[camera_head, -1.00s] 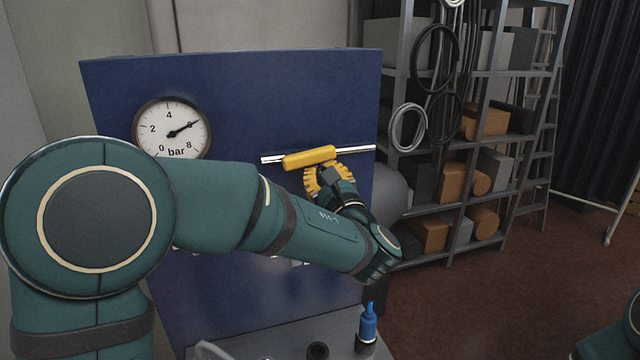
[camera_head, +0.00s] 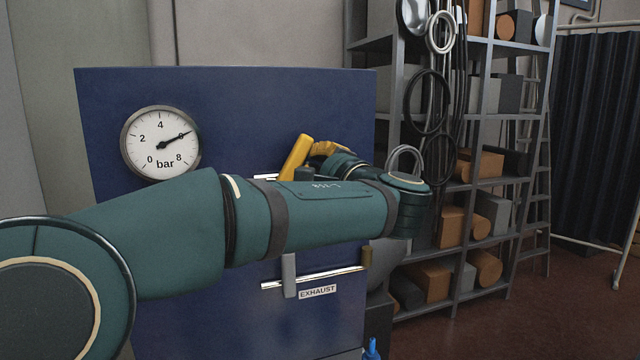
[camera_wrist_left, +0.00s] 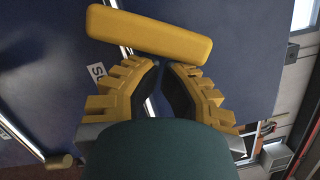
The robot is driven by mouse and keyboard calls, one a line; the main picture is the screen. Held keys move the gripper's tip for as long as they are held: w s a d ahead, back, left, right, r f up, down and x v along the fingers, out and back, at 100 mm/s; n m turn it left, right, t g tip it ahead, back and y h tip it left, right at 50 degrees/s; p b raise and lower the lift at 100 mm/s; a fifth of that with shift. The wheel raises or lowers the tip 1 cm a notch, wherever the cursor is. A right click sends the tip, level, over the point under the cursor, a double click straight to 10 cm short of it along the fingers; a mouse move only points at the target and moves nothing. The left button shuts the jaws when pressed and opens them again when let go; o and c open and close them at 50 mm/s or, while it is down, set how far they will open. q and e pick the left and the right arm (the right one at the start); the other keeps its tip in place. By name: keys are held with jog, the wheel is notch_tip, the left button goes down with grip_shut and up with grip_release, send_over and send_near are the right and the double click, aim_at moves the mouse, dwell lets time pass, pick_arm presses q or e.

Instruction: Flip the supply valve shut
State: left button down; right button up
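The yellow supply valve handle (camera_head: 296,158) stands steeply tilted across its pale pipe (camera_head: 265,177) on the blue panel (camera_head: 250,105). My left gripper (camera_head: 318,150) is right beside the handle, on its right, partly hidden by my own arm. In the left wrist view, the yellow handle (camera_wrist_left: 150,33) lies just beyond the fingertips (camera_wrist_left: 162,65), not between them. The fingertips are drawn together with nothing seen between them. Whether they touch the handle I cannot tell. Part of a label (camera_wrist_left: 97,72) shows near the handle. My right gripper is out of view.
A round pressure gauge (camera_head: 160,143) is at the panel's upper left, its needle between 4 and 8. Below my arm, a grey handle (camera_head: 289,275) crosses a second pipe above an EXHAUST label (camera_head: 318,292). A loaded shelf rack (camera_head: 483,186) stands right of the panel.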

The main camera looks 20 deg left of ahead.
pick_arm(q)
jog(key=shift+s+a+r+n+g+b, duration=0.15)
jog(key=shift+a+r+n+b, duration=0.2)
jog(key=shift+n, duration=0.5)
jog(key=shift+s+a+r+n+g+b, duration=0.2)
jog(key=shift+r+n+b, duration=0.2)
jog(key=shift+n, duration=0.4)
jog(key=shift+s+a+r+n+g+b, duration=0.2)
jog(key=shift+r+n+b, duration=0.15)
jog(key=shift+n, duration=0.5)
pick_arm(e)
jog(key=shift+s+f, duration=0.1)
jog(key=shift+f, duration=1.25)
pick_arm(q)
jog(key=shift+h, duration=0.3)
jog(key=shift+w, duration=0.15)
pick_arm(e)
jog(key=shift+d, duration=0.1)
